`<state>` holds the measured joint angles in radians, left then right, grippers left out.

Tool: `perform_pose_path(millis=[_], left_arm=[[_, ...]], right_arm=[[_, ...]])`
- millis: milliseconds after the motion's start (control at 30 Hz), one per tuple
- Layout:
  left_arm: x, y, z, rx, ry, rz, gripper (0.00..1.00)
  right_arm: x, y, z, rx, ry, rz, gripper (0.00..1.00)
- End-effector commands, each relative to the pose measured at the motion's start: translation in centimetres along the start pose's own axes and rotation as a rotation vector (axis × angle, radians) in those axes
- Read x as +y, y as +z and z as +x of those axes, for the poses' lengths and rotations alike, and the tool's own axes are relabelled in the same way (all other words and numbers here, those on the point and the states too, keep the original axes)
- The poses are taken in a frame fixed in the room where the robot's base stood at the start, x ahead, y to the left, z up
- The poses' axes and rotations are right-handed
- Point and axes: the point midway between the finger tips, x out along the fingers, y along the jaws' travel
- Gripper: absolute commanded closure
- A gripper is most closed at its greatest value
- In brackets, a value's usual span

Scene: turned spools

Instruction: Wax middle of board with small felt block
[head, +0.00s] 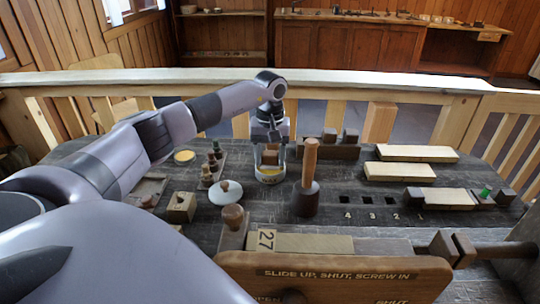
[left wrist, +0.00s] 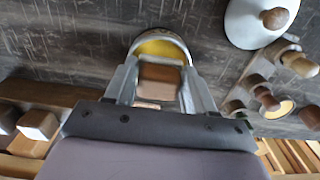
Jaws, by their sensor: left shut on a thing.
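My left gripper (head: 270,142) is shut on a small block (head: 270,157) with a brown wooden face. The block also shows between the fingers in the left wrist view (left wrist: 159,82). It is right at a round white-rimmed tin of yellow wax (head: 270,174), which shows past the block in the left wrist view (left wrist: 163,47). I cannot tell whether the block's underside touches the wax. A pale board (head: 300,243) lies at the bench front, behind a wooden panel, with a "27" tag at its left end. My right gripper is not in view.
An upright mallet (head: 306,185) stands right of the tin. A white lid with a wooden knob (head: 226,193) lies left of it. More pale boards (head: 418,153) lie at right. A rack of knobbed tools (head: 208,172) stands left. A front panel (head: 335,274) borders the bench.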

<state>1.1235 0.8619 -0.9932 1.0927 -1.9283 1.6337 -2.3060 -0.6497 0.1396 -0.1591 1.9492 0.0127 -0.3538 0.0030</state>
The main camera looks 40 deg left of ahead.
Motion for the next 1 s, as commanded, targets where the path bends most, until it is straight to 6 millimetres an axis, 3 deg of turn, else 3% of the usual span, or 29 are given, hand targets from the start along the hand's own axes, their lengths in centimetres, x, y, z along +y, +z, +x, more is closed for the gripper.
perform_pose_path(millis=[1000], left_arm=[[0.00, 0.00, 0.90, 0.000, 0.000, 0.000, 0.70]], right_arm=[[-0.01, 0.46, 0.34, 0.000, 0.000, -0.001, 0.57]])
